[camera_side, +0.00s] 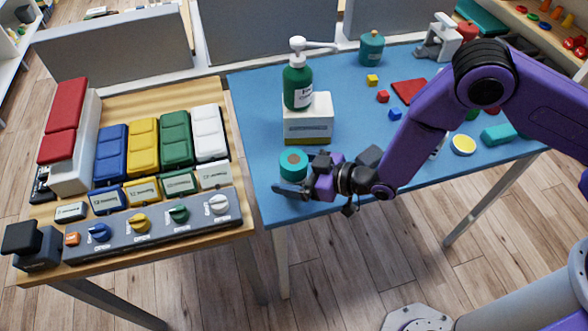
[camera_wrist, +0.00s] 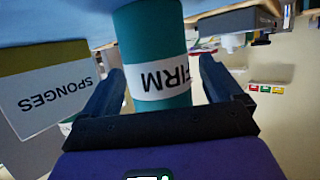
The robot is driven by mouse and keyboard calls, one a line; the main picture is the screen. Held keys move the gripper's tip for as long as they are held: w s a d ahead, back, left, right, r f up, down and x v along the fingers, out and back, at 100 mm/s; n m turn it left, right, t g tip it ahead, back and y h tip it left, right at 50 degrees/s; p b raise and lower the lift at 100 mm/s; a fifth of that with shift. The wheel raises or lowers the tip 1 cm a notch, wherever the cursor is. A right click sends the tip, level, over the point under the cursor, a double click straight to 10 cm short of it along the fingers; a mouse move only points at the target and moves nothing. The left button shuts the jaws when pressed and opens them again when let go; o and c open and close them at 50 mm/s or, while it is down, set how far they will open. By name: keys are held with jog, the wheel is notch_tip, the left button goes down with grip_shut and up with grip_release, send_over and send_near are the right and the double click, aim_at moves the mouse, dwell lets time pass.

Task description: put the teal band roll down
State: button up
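The teal band roll (camera_side: 293,165) is upright at the near left corner of the blue table (camera_side: 262,130). Its lower edge is partly hidden by a finger, so I cannot tell for certain whether it touches the tabletop. My gripper (camera_side: 305,177) is low beside it, with its fingers around it. In the wrist view the roll (camera_wrist: 155,45) carries a white "FIRM" label, upside down. It stands between the two spread fingers of my gripper (camera_wrist: 165,85). A gap shows between the roll and the right finger; the left finger is very close to the roll.
A white box (camera_side: 308,125) stands just behind the roll, with a green pump bottle (camera_side: 298,82) at it. A box labelled "SPONGES" (camera_wrist: 45,90) shows in the wrist view. Small blocks (camera_side: 383,97) lie farther back. A wooden table (camera_side: 232,190) with coloured cases adjoins on the left.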

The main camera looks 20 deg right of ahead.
jog(key=shift+r, duration=0.1)
jog(key=shift+s+d+r, duration=0.1)
jog(key=v, duration=1.1)
jog(key=shift+s+d, duration=0.2)
jog(key=shift+s, duration=0.05)
jog(key=shift+r, duration=0.15)
jog(key=s+d+r+n+g+h, duration=0.1)
jog(key=s+d+r+g+h, duration=0.2)
jog(key=d, duration=0.6)
jog(key=s+d+r+g+h, duration=0.3)
jog(key=s+d+r+h, duration=0.1)
jog(key=s+d+r, duration=0.3)
jog(key=s+d+r+n+g+h, duration=0.1)
jog(key=s+d+r+g+h, duration=0.1)
jog(key=s+d+r, duration=0.4)
jog(key=s+d+h, duration=0.1)
jog(key=s+d, duration=0.2)
jog(key=d, duration=0.2)
jog(key=shift+n+g, duration=0.3)
jog(key=shift+g, duration=0.1)
